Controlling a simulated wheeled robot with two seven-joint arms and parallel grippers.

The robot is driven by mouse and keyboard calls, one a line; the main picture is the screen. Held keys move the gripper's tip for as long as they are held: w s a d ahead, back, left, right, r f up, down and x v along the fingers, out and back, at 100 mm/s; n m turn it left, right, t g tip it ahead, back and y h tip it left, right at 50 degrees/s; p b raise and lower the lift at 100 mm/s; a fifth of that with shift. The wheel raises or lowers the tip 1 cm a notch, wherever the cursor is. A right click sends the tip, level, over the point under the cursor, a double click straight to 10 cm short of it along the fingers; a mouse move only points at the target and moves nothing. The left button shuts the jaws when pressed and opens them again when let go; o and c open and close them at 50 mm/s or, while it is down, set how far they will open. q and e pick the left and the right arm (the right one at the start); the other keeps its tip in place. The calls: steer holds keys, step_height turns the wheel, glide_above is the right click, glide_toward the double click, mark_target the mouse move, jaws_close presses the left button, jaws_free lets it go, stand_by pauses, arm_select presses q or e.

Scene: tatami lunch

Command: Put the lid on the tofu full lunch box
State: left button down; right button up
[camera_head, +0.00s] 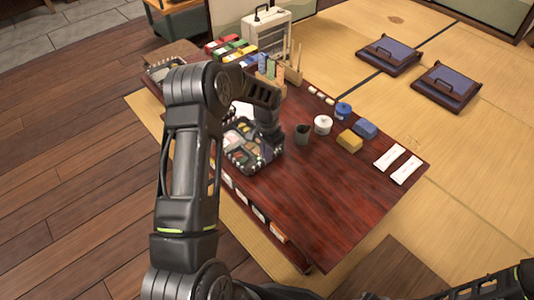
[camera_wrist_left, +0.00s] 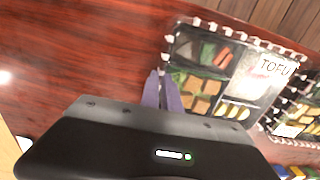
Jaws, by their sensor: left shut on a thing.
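The tofu lunch box (camera_head: 240,150) sits on the dark red table, partly behind my left arm. In the left wrist view it (camera_wrist_left: 203,82) holds food in compartments, has pale clips along its rim and shows a white TOFU label. My left gripper (camera_head: 268,140) is over the box's right side. In the left wrist view its fingers (camera_wrist_left: 163,92) are together at the box's left edge, shut on what seems to be the clear lid. The lid's outline is hard to make out, and I cannot tell whether it rests on the rim. My right gripper is out of view.
A second filled box (camera_wrist_left: 297,118) lies beside it in the left wrist view. Cups, a yellow block (camera_head: 349,141), a blue block (camera_head: 365,129) and white packets (camera_head: 389,158) stand to the right. A white case (camera_head: 266,32) is at the back. The table's (camera_head: 310,220) front right is clear.

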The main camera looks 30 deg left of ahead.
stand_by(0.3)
arm_select(q)
steer(key=c, duration=1.5)
jaws_free()
steer(key=shift+o, duration=0.3)
steer(key=o, duration=0.5)
steer(key=shift+r, duration=0.1)
step_height(320, 180, up, 8)
steer(key=p, duration=0.5)
